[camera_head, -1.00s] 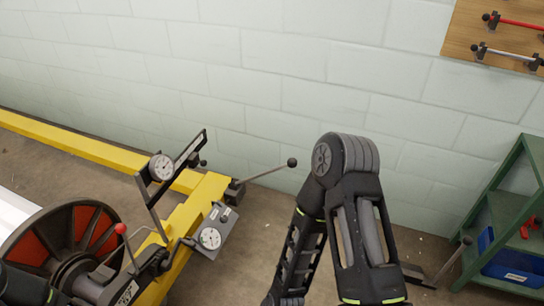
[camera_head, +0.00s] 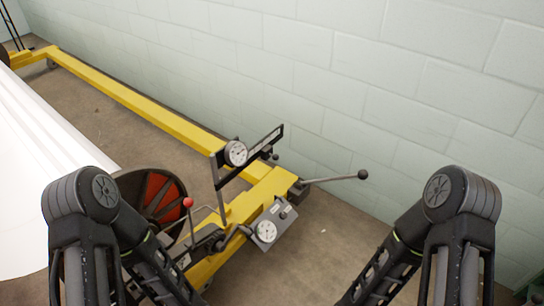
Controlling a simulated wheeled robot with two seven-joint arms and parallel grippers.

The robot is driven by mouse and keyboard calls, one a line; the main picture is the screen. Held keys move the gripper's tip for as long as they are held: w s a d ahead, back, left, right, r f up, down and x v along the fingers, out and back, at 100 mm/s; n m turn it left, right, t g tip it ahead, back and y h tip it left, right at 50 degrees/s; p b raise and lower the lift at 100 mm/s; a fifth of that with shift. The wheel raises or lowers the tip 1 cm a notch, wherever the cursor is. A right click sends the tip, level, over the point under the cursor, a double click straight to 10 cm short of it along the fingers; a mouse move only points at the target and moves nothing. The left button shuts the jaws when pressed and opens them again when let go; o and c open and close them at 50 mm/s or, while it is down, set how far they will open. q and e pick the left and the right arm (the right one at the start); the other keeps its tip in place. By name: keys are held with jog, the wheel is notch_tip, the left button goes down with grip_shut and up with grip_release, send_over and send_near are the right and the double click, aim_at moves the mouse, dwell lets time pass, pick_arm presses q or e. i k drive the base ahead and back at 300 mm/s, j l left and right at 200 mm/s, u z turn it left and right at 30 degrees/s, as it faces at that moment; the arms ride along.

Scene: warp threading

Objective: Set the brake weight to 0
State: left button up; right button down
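The yellow machine frame (camera_head: 130,98) carries a black bracket (camera_head: 259,153) with a round dial gauge (camera_head: 236,153). A grey box with a second dial (camera_head: 266,231) sits lower at the frame's end. A long lever (camera_head: 330,179) with a dark ball knob sticks out to the right. A red-knobbed lever (camera_head: 190,216) stands beside the red-and-black reel (camera_head: 154,197). Which part is the brake weight I cannot tell. My two arms rise at the lower left and lower right. Both grippers are outside the picture.
A wide white sheet or warp (camera_head: 45,165) fills the left side. The pale block wall (camera_head: 330,75) runs behind the machine. Bare floor (camera_head: 315,250) lies between the grey dial box and my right arm.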

aim_at(266, 152)
jog(key=i+u, duration=0.2)
jog(key=i, duration=0.2)
jog(key=i+l+u, duration=0.2)
jog(key=i, duration=0.2)
